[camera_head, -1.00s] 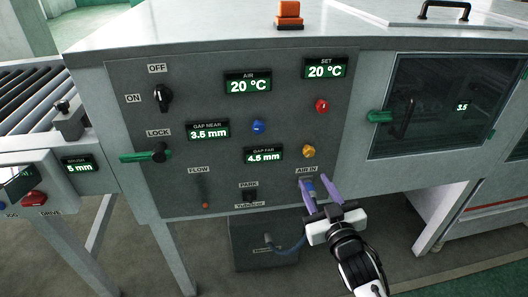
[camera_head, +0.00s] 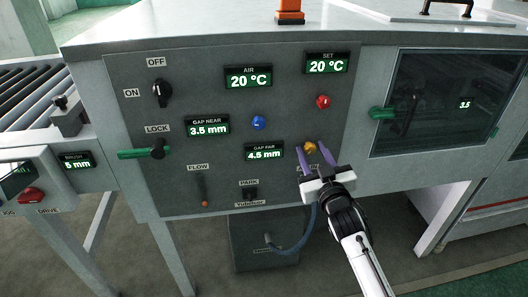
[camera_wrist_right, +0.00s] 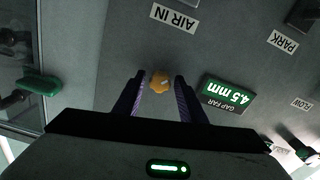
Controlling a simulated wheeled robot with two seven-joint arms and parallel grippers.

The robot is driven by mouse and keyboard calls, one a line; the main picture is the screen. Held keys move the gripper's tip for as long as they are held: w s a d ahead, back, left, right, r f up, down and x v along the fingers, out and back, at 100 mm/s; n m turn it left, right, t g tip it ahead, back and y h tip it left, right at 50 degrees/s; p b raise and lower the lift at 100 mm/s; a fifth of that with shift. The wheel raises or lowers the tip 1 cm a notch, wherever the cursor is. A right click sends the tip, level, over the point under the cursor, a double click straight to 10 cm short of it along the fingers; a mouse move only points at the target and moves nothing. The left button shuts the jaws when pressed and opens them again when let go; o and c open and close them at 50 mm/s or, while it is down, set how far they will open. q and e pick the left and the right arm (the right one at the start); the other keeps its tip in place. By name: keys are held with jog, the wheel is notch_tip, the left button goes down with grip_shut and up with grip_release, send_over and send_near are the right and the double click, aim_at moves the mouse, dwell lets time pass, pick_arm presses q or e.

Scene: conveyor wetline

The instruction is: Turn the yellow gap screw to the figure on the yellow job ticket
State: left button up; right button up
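The yellow gap screw (camera_head: 310,147) is a small knob on the grey panel, right of the GAP FAR display (camera_head: 264,152), which reads 4.5 mm. My right gripper (camera_head: 312,153) is open with its purple fingers either side of the screw. In the right wrist view the screw (camera_wrist_right: 159,82) lies between the open fingertips (camera_wrist_right: 158,90), with a gap to each finger. The GAP NEAR display (camera_head: 208,125) reads 3.5 mm. I cannot make out a yellow job ticket in either view. My left gripper is not in view.
A blue knob (camera_head: 258,122) and a red knob (camera_head: 323,102) sit above on the panel. A green-handled LOCK lever (camera_head: 142,153) sticks out at left. A glazed door (camera_head: 440,105) with a green handle is at right. A blue hose (camera_head: 296,246) hangs below the panel.

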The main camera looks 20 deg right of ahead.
jog(key=c, duration=0.7)
jog(key=shift+m+p, duration=0.45)
jog(key=shift+m, duration=1.35)
jog(key=shift+p, duration=0.35)
jog(key=shift+m, duration=0.8)
